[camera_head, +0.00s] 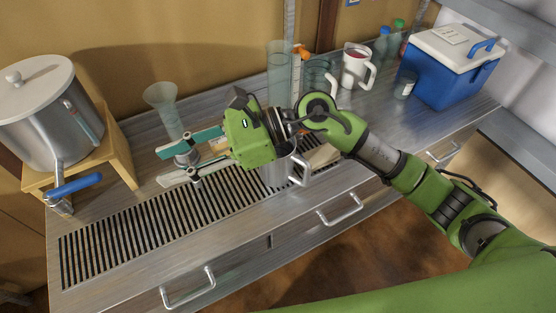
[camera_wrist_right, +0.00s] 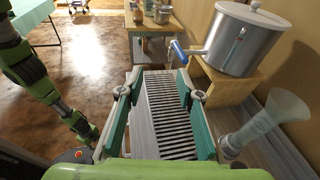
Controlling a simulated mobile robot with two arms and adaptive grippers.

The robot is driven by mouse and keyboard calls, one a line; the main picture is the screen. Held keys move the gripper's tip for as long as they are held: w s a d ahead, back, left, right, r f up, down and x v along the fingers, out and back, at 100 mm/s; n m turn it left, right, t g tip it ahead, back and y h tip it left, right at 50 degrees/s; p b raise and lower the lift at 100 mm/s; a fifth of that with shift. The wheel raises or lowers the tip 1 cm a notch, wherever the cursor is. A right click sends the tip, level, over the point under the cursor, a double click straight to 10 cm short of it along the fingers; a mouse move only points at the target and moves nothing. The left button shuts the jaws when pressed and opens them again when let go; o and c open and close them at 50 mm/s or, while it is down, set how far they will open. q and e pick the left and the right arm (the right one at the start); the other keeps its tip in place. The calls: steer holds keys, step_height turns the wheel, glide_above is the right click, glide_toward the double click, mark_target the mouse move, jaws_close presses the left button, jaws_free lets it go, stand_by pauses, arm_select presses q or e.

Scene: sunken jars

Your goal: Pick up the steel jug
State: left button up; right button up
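The steel jug (camera_head: 273,178) stands on the counter in the head view, at the right end of the drip grate. My right gripper's body and wrist cover its upper part; its handle shows on its right. My right gripper (camera_head: 164,167) is open, with its fingers pointing left, away from the jug and over the grate. In the right wrist view the gripper (camera_wrist_right: 159,78) has its fingers wide apart with only the grate seen between them. The jug does not show in that view.
A large steel pot (camera_head: 45,115) with a blue-handled tap stands on a wooden stand at left. A flared glass vase (camera_head: 162,100) is behind my fingers. A tall glass (camera_head: 279,70), a white mug (camera_head: 355,66) and a blue cooler (camera_head: 445,75) stand behind and right. The grate (camera_head: 130,235) is clear at left.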

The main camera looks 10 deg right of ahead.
steer(key=w+d+f+n+h, duration=0.3)
steer(key=d+f+h, duration=0.3)
steer(key=d+f, duration=0.15)
steer(key=n+t+h, duration=0.2)
steer(key=h, duration=0.7)
glide_above(310, 164)
steer(key=f, duration=0.3)
steer(key=shift+a+f, duration=0.1)
steer(key=shift+a, duration=0.2)
steer(key=shift+w+d+f, duration=0.1)
steer(key=shift+d, duration=0.25)
step_height(310, 164, down, 8)
steer(key=p, duration=0.2)
steer(key=shift+f+p, duration=0.15)
steer(key=shift+p, duration=0.2)
steer(key=shift+f+p, duration=0.25)
steer(key=shift+p, duration=0.05)
steer(key=f+p, duration=0.2)
steer(key=f, duration=0.2)
steer(key=shift+a, duration=0.2)
steer(key=shift+f, duration=0.35)
jaws_close()
